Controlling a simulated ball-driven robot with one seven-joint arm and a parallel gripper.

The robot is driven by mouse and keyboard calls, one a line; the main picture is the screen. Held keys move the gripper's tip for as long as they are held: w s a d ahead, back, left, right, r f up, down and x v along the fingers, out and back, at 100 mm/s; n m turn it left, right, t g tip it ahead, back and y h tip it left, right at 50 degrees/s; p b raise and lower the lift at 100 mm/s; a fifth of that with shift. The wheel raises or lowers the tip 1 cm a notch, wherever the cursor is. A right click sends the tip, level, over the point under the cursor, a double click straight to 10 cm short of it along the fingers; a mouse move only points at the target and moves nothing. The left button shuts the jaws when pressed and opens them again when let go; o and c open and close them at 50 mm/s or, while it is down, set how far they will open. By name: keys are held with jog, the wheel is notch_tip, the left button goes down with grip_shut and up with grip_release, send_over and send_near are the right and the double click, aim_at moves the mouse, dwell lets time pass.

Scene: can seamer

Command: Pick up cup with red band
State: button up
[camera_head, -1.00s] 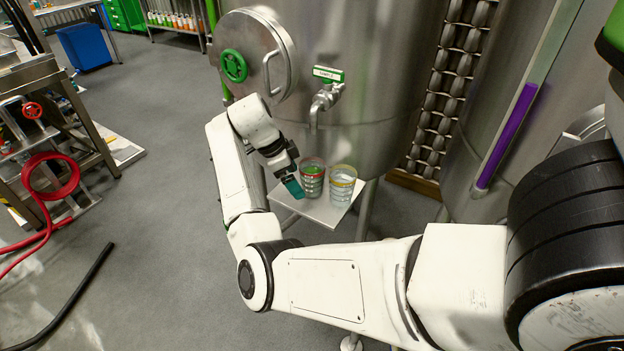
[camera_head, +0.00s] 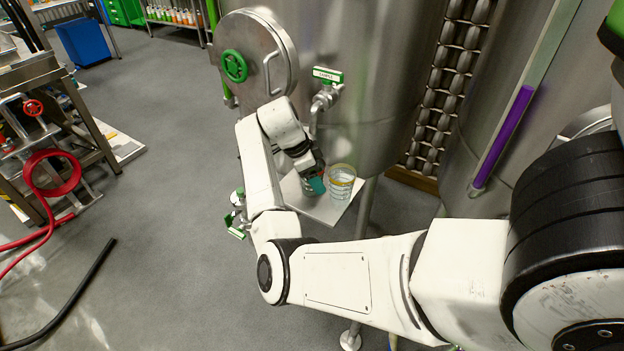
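The red-banded cup stood on the small shelf (camera_head: 322,212) under the tank tap a second ago. It is now almost wholly hidden behind my gripper (camera_head: 316,184). My gripper points down at that cup's place, with one teal fingertip showing. Its other finger is hidden, so I cannot tell whether it is open or shut, or how it sits against the cup. A clear cup with a yellow-orange band (camera_head: 341,187) stands upright on the shelf, just right of my gripper.
A metal tap (camera_head: 325,98) with a green handle hangs from the steel tank (camera_head: 370,60) above the shelf, close to my wrist. A valve with a green handle (camera_head: 237,233) shows left of the shelf.

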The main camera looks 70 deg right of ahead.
jog(key=shift+r, duration=0.1)
jog(key=c, duration=0.7)
